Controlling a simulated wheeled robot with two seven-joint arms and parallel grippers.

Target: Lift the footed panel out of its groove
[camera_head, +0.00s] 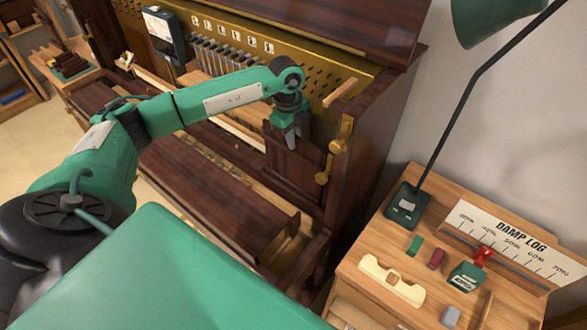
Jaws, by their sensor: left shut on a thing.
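The footed panel (294,169) is a dark red-brown wooden board at the right end of the opened piano front, beside the cheek with the brass fittings. It stands about upright. My left gripper (290,139) comes down on its top edge from above and is shut on it. The panel's lower edge, its feet and the groove cannot be made out clearly. I cannot tell whether the panel is seated or raised. My right gripper is not in view.
A long dark board (205,188) lies in front of the piano. A wooden side table (408,262) at the right carries a lamp base (406,205), a damp log scale (510,244) and small items.

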